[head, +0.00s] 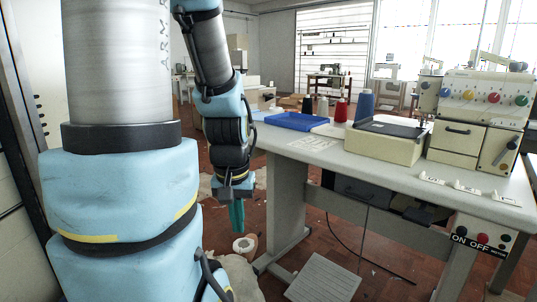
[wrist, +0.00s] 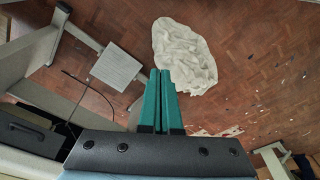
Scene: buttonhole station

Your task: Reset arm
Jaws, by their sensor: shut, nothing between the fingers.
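My gripper (head: 237,215) hangs at the left of the table in the head view, pointing down beside the table's left leg, below the tabletop. Its two green fingers also show in the wrist view (wrist: 160,74), lying close together. The gripper is shut and empty. My arm folds downward from the upper left of the head view. In the wrist view a crumpled pale cloth (wrist: 184,55) lies on the floor beyond the fingertips.
The grey table (head: 350,156) carries a blue tray (head: 296,121), thread cones (head: 341,111), a beige box (head: 378,143) and a machine with coloured knobs (head: 480,115). Open floor lies right in the wrist view.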

